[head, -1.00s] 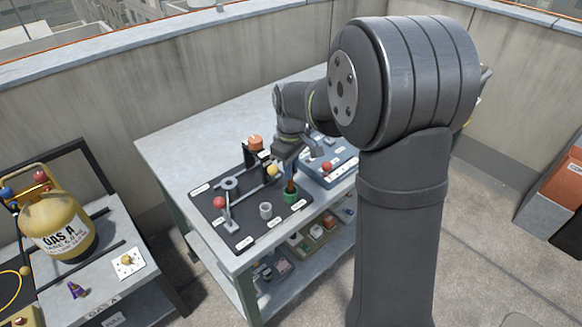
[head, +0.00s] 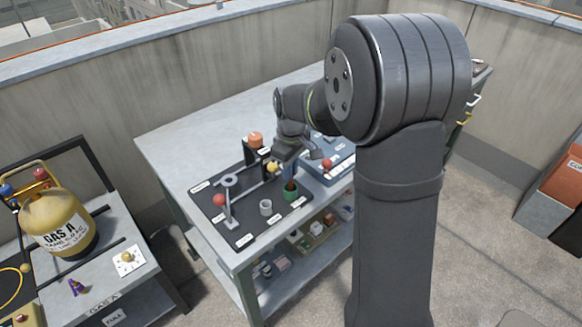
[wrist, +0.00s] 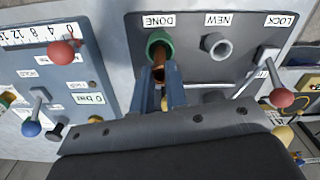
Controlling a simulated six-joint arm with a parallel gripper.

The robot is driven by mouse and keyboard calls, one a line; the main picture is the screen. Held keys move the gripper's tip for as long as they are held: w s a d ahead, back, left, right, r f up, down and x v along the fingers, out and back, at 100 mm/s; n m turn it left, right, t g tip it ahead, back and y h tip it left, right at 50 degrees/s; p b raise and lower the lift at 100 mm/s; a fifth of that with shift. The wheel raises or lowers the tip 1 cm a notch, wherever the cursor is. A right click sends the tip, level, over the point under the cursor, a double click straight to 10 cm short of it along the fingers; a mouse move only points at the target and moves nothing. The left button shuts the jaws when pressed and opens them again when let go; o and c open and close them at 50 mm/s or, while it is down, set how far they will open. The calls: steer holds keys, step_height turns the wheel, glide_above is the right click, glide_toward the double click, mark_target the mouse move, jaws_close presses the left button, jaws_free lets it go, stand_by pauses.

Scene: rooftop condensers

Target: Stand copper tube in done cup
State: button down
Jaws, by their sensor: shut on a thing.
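The green done cup (head: 291,195) stands at the front right of the dark mat, and it shows under the DONE label in the wrist view (wrist: 154,38). The copper tube (wrist: 159,73) is between my gripper's two blue fingers (wrist: 160,92), which are shut on it. In the wrist view the tube's far end is at the cup's mouth and appears to be inside it. In the head view a short brown part of the tube (head: 291,185) shows at the cup's rim. How deep the tube sits is hidden.
A grey cup (wrist: 216,45) stands beside the green cup, by the NEW label. A red-knobbed lever (head: 220,201) and an orange knob (head: 256,140) are on the mat. A blue instrument box (wrist: 60,85) lies close on the other side. The bench's back left is clear.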

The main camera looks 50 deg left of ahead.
steer(key=shift+f, duration=1.25)
steer(key=c, duration=1.3)
jaws_free()
steer(key=shift+c, duration=0.2)
step_height(320, 180, up, 18)
steer(key=shift+f, duration=0.25)
steer(key=shift+f, duration=0.15)
step_height(320, 180, down, 17)
steer(key=shift+f, duration=0.15)
